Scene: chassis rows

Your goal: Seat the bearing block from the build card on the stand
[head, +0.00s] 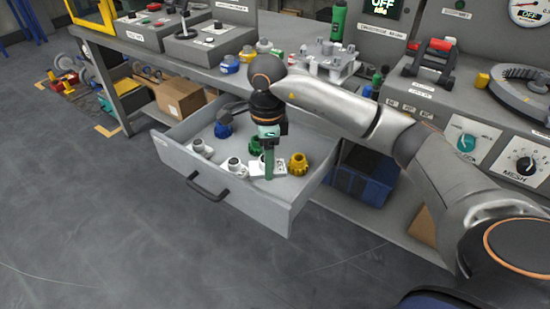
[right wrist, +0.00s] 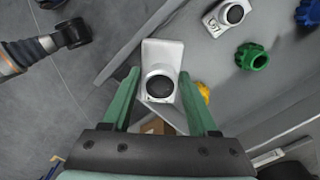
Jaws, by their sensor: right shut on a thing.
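My right gripper (head: 268,172) is down over the open drawer. Its green fingers are closed on a white bearing block (right wrist: 152,52) with a round dark bore, which lies between them in the right wrist view. In the head view this block (head: 256,168) is partly hidden by a finger; I cannot tell if it touches the drawer floor. Two other white bearing blocks, one at the left (head: 200,149) and one in the middle (head: 234,167), sit in the drawer. A pale grey fixture with posts (head: 325,64), perhaps the stand, is on the bench. My left gripper is not in view.
The drawer (head: 240,200) also holds a green gear (head: 255,145), a yellow gear (head: 298,164) and a blue part (head: 223,130). Small bottles (head: 230,64) and a green bottle (head: 338,20) stand near the fixture. A red-handled device (head: 432,62) is to its right.

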